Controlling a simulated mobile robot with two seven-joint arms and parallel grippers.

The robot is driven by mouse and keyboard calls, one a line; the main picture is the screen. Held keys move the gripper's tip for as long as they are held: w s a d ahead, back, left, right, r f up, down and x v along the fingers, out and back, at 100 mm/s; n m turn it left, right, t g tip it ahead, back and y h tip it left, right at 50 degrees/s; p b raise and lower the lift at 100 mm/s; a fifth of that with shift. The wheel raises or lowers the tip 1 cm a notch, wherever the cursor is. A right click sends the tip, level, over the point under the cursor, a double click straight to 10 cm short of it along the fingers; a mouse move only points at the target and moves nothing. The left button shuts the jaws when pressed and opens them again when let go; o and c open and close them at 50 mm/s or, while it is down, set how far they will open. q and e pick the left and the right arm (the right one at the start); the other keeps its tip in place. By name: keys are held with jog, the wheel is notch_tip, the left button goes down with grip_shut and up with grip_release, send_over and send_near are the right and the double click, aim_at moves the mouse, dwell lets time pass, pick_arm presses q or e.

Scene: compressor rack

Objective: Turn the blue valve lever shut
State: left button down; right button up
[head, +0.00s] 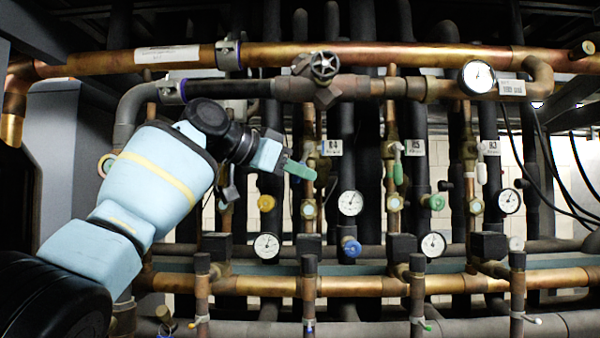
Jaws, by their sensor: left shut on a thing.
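My left gripper (281,160) reaches in from the left and is shut on a green lever (301,170). The lever points left from a brass valve on the vertical pipe under the R4 label, sloping slightly down to the right. The fingertips are small here and partly hide the lever's left end. A blue valve handle (351,248) shows lower down, right of the gripper and apart from it, below a round gauge. My right gripper is not in view.
Black insulated pipes stand close behind. A yellow knob (266,203) and a gauge (267,246) sit below. A green-handled valve (398,175) is farther right.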

pick_arm(q)
jog(key=shift+r, duration=0.1)
jog(key=c, duration=1.7)
grip_release()
jog(key=shift+c, duration=0.2)
jog(key=v, duration=0.8)
jog(key=shift+p, duration=0.4)
